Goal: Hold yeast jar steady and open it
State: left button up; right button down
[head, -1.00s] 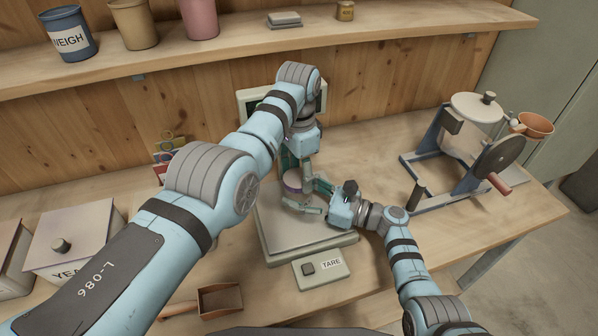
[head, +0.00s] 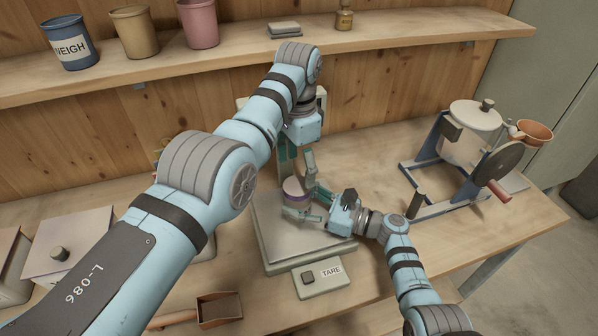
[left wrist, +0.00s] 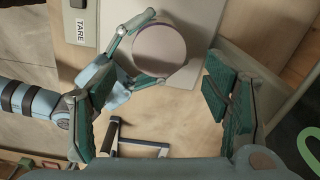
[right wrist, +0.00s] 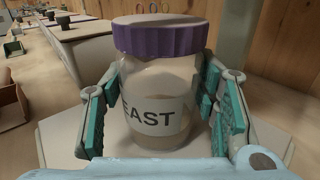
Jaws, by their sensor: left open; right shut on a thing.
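The yeast jar (right wrist: 165,92) is clear with pale contents, a label reading "EAST" and a purple lid (right wrist: 160,38) sitting on top. In the head view the jar (head: 296,188) stands upright at the scale's plate. My right gripper (head: 308,206) is shut around the jar's body from the right, with a finger on each side in the right wrist view. My left gripper (head: 297,158) is open and empty above the jar. In the left wrist view its spread fingers (left wrist: 162,112) are apart from the lid's pale round top (left wrist: 159,50).
The scale (head: 290,250) has a TARE button box (head: 322,279) in front. A hand-cranked mixer (head: 470,135) stands at right, a scoop (head: 218,309) and lidded bins (head: 75,240) at left. Pots (head: 70,42) line the shelf behind.

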aim_at(297, 185)
pick_arm(q)
jog(key=shift+w+a+r+m, duration=0.1)
jog(key=shift+w+r+m, duration=0.1)
jog(key=shift+r, duration=0.3)
jog(key=shift+w+r+m, duration=0.1)
jog(key=shift+r+m, duration=0.1)
jog(key=shift+r, duration=0.3)
jog(key=m, duration=0.2)
jog(key=shift+r+m, duration=0.4)
jog(key=m, duration=0.3)
jog(key=shift+s+r, duration=0.15)
jog(key=shift+s, duration=0.05)
jog(key=m, duration=0.4)
jog(key=shift+s, duration=0.2)
jog(key=shift+m, duration=0.4)
notch_tip(297, 185, down, 8)
jog(key=shift+w+f, duration=0.1)
jog(key=c, duration=1.2)
jog(key=n, duration=3.3)
